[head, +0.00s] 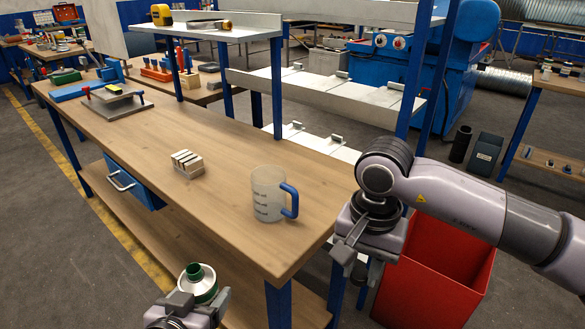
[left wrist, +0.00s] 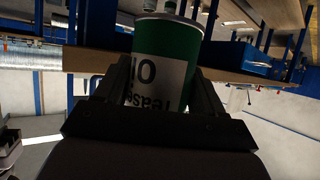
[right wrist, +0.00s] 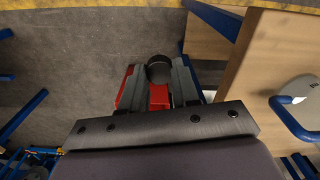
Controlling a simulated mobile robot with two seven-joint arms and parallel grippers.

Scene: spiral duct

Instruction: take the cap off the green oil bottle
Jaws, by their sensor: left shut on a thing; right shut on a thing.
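The green oil bottle (head: 205,293), with a white label, is at the bottom of the head view, in front of the bench. Its green neck (head: 195,272) shows bare, with an open mouth. My left gripper (head: 192,303) is shut on the bottle's body; the left wrist view shows the bottle (left wrist: 165,50) between the fingers. My right gripper (head: 358,262) is beyond the bench's right end, well apart from the bottle. It is shut on a small dark round cap (right wrist: 158,72), seen between its fingertips in the right wrist view.
The wooden bench (head: 225,160) carries a measuring jug (head: 268,198) with a blue handle, a small slotted block (head: 187,164) and a metal plate fixture (head: 115,102). A red bin (head: 430,285) stands on the floor beside and below my right gripper. The bench's middle is mostly clear.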

